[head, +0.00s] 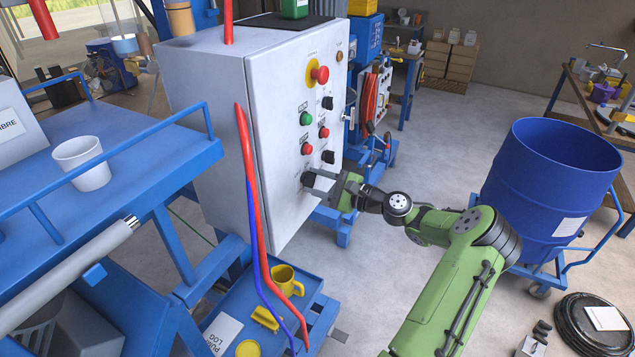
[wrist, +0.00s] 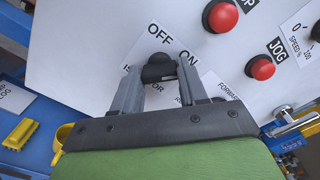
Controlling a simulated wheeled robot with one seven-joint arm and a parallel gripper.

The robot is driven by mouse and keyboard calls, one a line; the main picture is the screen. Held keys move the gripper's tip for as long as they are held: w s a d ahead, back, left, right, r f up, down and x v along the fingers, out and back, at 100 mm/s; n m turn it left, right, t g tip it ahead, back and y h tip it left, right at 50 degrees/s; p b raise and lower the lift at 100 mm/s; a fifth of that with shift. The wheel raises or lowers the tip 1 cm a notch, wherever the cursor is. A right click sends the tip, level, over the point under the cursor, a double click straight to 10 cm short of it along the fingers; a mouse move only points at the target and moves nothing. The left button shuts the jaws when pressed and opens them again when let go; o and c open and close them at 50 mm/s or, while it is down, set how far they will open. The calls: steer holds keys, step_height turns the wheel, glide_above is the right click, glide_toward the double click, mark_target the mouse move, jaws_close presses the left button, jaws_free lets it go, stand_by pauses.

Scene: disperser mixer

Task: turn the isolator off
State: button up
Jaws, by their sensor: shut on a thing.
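The isolator is a black rotary knob (wrist: 158,68) low on the front of the grey control cabinet (head: 275,120). In the wrist view its label plate reads OFF and ON above the knob. The black knob sits between the two grey fingers of my gripper (wrist: 160,75), which are shut on it. The fingers hide the knob's sides, and I cannot tell which position it points to. In the head view my gripper (head: 318,182) reaches the cabinet's lower front from the right, and the knob is mostly hidden there.
Above are a red emergency stop (head: 320,74), a green button (head: 306,118), and red buttons, one labelled JOG (wrist: 262,67). Red and blue hoses (head: 250,190) hang at the cabinet's left edge. A blue drum (head: 545,190) stands right of my arm. Open floor lies behind my arm.

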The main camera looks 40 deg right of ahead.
steer(key=shift+n, duration=0.3)
steer(key=n+b, duration=1.2)
steer(key=n, duration=0.3)
steer(key=shift+f+b, duration=0.15)
steer(key=shift+b, duration=0.15)
steer(key=shift+n, duration=0.3)
steer(key=o, duration=1.1)
steer(key=shift+c, duration=0.2)
